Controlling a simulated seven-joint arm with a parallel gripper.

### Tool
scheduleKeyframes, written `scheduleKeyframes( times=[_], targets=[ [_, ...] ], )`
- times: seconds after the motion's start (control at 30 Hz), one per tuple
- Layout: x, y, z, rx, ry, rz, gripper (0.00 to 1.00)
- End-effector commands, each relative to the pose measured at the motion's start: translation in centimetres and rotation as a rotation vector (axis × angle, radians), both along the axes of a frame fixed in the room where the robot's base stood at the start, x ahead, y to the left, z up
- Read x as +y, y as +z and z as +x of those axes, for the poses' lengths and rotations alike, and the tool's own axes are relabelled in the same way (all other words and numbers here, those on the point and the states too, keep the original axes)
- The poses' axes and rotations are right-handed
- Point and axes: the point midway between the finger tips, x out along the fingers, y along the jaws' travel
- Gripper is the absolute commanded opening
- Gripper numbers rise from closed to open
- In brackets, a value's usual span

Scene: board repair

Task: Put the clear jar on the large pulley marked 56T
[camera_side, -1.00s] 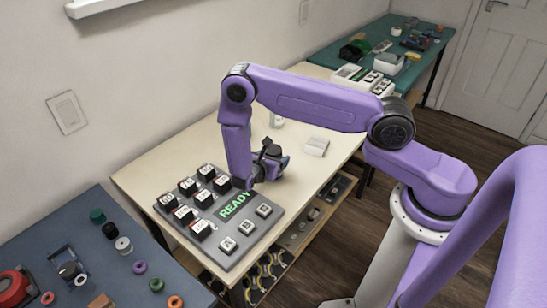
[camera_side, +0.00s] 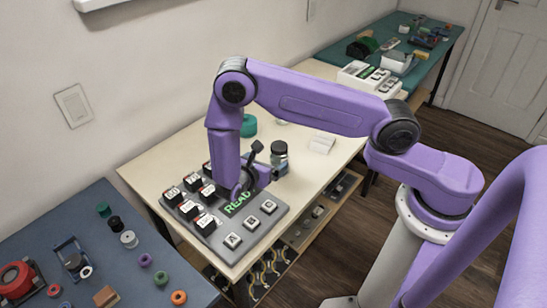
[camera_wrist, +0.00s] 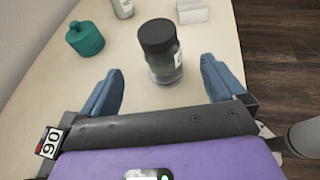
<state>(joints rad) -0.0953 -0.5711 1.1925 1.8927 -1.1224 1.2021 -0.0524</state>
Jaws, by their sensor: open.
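The clear jar (camera_wrist: 163,66) has a black lid and a pale label. It stands upright on the cream table, ahead of my gripper (camera_wrist: 160,82) in the wrist view. My gripper's blue fingers are spread wide, one to each side of the jar's near side, and nothing is between them. In the side view the jar (camera_side: 279,158) stands just right of my gripper (camera_side: 257,168), apart from it as far as I can tell. I cannot make out a large pulley marked 56T in either view.
A grey panel (camera_side: 232,246) with numbered black blocks, a lit READY sign and square buttons lies beneath my wrist. A teal lidded pot (camera_wrist: 86,39), a small pale bottle (camera_wrist: 122,8) and a white block (camera_wrist: 191,11) stand beyond. A blue bench (camera_side: 120,275) holds small parts.

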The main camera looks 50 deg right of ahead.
Motion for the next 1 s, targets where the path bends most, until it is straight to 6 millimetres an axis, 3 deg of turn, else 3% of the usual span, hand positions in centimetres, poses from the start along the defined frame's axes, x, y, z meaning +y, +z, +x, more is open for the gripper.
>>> scheduleKeyframes(
  times=[0.2, 0.47, 0.67, 1.0],
  targets=[
    [2.1, 0.9, -0.5, 0.0, 0.001, 0.0, 0.97],
    [2.6, 1.5, -0.7, -0.008, -0.009, 0.013, 0.97],
    [3.0, 5.1, -1.8, -0.076, -0.085, 0.135, 0.97],
    [3.5, 12.4, -8.1, -0.187, -0.274, 0.482, 0.97]
  ],
)
